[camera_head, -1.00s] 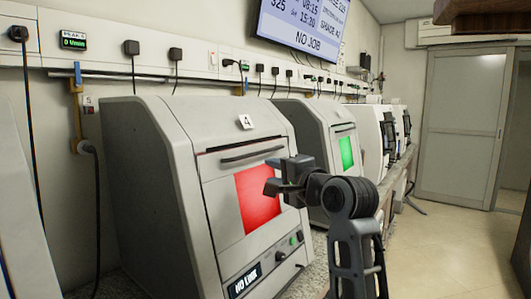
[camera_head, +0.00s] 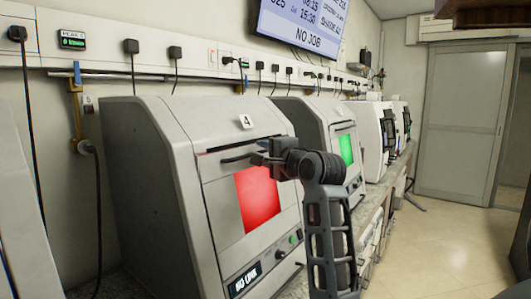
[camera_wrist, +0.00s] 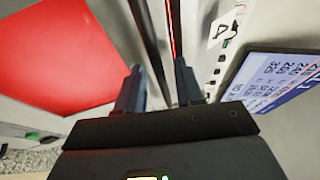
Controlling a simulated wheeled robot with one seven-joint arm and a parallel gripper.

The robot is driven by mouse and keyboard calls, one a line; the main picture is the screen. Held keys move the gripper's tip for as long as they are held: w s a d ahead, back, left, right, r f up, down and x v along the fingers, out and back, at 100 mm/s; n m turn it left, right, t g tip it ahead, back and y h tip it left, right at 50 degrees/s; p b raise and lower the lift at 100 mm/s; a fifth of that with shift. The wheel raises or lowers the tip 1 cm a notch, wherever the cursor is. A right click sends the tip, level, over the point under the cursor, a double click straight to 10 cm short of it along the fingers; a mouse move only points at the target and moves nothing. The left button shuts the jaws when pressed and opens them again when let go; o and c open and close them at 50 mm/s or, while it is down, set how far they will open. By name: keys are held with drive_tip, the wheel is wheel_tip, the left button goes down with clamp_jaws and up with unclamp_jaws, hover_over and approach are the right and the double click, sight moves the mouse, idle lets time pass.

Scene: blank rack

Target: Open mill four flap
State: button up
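Mill four (camera_head: 150,190) is the grey machine with the "4" label on its sloped top. Its front flap (camera_head: 215,205) has a red window (camera_head: 257,198) and looks closed. A dark bar handle (camera_head: 236,158) runs across the flap's upper part; my gripper hides its right end. My gripper (camera_head: 262,152) is at the handle's right part. In the wrist view, the two fingers (camera_wrist: 160,85) are apart. A dark bar (camera_wrist: 150,35) that looks like the handle runs into the gap between them. I cannot tell whether the fingers touch it.
The neighbouring mill (camera_head: 315,125) with a green window stands to the right, with more machines beyond. A wall screen (camera_head: 300,30) hangs above. The floor (camera_head: 440,250) at the right is clear, up to a grey door (camera_head: 460,125).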

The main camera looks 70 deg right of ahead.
clamp_jaws()
idle(0.3)
idle(1.1)
